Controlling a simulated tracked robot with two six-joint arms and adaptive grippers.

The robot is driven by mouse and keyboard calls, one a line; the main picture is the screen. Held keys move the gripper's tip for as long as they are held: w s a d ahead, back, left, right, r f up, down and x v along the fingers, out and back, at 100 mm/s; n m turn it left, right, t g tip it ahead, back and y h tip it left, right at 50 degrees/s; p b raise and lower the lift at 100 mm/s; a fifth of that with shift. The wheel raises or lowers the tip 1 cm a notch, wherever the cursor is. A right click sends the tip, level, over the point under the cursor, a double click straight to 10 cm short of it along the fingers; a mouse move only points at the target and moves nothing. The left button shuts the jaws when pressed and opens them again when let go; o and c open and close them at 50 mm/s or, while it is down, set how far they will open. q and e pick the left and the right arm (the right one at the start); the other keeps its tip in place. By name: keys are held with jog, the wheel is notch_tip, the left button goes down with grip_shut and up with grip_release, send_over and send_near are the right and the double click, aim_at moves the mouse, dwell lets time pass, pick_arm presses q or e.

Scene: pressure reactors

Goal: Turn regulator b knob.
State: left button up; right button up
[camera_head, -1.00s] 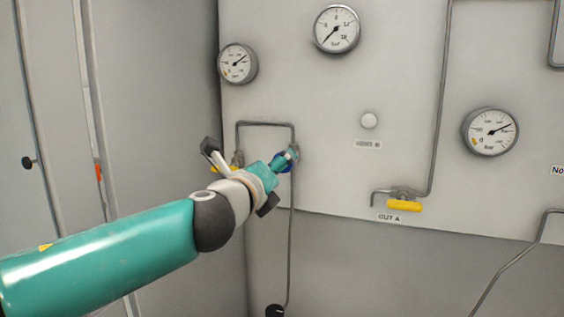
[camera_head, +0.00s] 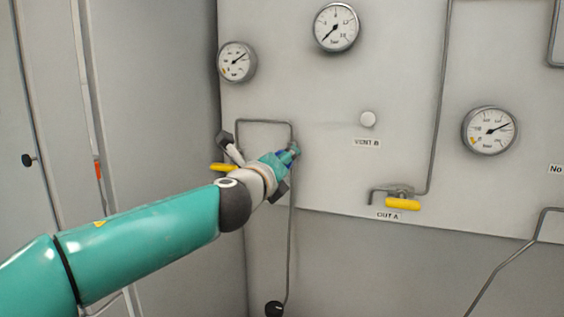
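A small blue knob (camera_head: 281,158) sits on the panel by the bent grey pipe and is mostly hidden behind my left gripper. I cannot read a label that names it as regulator b. My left gripper (camera_head: 291,152) reaches in from the left, with its tip at the blue knob. My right gripper is not in view.
Round gauges (camera_head: 236,62), (camera_head: 336,27) and (camera_head: 489,130) are on the panel (camera_head: 300,95). A yellow valve handle (camera_head: 403,204) is above "OUT A". Another yellow handle (camera_head: 223,167) is beside my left wrist.

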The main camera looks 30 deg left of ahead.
pick_arm(q)
jog(key=shift+a, duration=0.25)
jog(key=shift+c, duration=0.6)
jog(key=shift+d, duration=0.2)
jog(key=shift+f, duration=0.15)
